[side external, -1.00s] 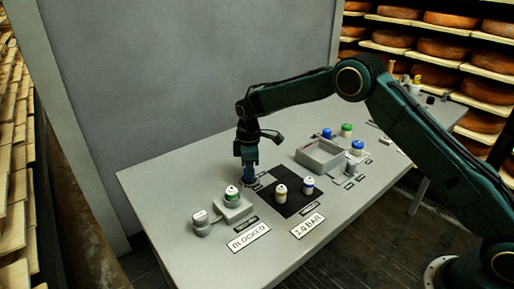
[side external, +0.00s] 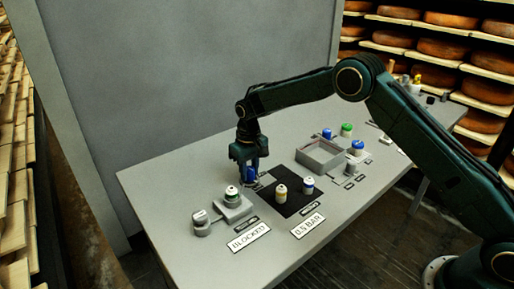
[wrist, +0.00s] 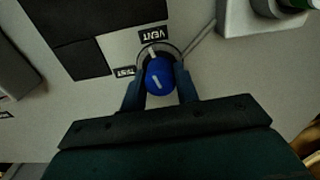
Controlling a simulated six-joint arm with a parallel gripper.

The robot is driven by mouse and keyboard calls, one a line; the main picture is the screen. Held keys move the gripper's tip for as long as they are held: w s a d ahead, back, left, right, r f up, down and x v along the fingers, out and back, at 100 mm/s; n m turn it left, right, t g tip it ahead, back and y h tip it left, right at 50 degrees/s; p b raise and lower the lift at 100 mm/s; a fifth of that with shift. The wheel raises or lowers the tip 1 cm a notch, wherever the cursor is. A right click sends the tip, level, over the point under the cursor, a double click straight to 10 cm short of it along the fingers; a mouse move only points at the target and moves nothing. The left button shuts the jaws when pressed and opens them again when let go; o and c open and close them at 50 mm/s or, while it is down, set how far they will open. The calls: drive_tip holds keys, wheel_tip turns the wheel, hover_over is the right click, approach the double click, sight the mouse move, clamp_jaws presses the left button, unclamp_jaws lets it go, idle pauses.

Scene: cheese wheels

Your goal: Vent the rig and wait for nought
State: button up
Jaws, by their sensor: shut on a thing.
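The blue valve knob (wrist: 160,77) with a white line on top sits low between my fingers in the wrist view. My gripper (wrist: 160,68) is shut on it; in the side view my gripper (side external: 250,174) points down over the same knob (side external: 251,175). A pale pointer (wrist: 152,52) at the knob's base points toward the VENT label (wrist: 152,33). The TEST label (wrist: 124,71) lies to its left. In the side view one sign reads 0.5 BAR (side external: 309,225) and another reads BLOCKED (side external: 249,237).
A white-topped canister (side external: 232,194) stands on a grey block at front left. Two small canisters (side external: 280,192) (side external: 308,186) stand on the black mat (side external: 290,207). A grey open tray (side external: 320,158) and several blue- or green-capped items stand to the right.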

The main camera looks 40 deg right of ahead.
sight(249, 168)
drive_tip(key=shift+m, duration=1.3)
drive_tip(key=o, duration=1)
drive_tip(key=shift+c, duration=0.2)
drive_tip(key=shift+r, duration=0.1)
wheel_tip(249, 168, up, 14)
